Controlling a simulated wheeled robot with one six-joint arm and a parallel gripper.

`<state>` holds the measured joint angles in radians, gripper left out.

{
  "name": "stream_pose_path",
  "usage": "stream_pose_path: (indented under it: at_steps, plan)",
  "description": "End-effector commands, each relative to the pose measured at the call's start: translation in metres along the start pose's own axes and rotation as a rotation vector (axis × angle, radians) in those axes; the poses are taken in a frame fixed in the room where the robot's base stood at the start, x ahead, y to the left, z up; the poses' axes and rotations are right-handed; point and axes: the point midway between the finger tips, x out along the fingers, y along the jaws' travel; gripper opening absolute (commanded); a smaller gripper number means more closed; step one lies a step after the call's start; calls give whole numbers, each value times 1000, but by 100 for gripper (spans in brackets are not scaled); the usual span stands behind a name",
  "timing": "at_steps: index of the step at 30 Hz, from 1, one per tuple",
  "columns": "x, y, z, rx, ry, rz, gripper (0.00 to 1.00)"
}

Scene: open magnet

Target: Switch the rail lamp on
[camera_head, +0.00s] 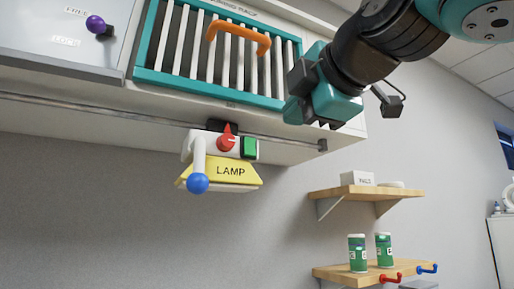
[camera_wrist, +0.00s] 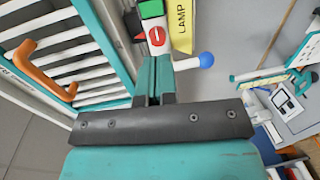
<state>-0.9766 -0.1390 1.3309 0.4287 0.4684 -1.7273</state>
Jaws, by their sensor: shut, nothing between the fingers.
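The rail lamp (camera_head: 221,173) hangs from the rail under the cabinet, left of my gripper in the head view. It has a white body, a yellow plate marked LAMP, a red pointed knob (camera_head: 227,140), a green block (camera_head: 249,148) and a white lever ending in a blue ball (camera_head: 198,183). In the wrist view, the green block (camera_wrist: 150,10), a red disc with a white bar (camera_wrist: 157,36) and the blue ball (camera_wrist: 207,59) show beyond my fingers. My gripper (camera_head: 300,108) is shut and empty, right of the lamp; its fingers (camera_wrist: 155,75) appear together. I see no contact with the lamp.
A metal rail (camera_head: 100,107) runs along the cabinet's underside. Above the lamp is a teal-framed rack with an orange handle (camera_head: 238,36); a panel with a purple knob (camera_head: 96,25) is at left. Shelves (camera_head: 365,192) are lower right. The space below the lamp is clear.

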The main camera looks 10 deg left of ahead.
Motion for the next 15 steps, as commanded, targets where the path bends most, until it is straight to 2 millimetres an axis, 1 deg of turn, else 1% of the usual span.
stream_pose_path:
  at_steps: [4, 8, 11, 15]
  plan:
    - [4, 0, 0, 0, -1, -2, 0]
    - [18, 1, 1, -1, -3, -4, 0]
    - [37, 2, 1, -1, -3, -5, 0]
    - [68, 3, 1, 0, -3, -6, 0]
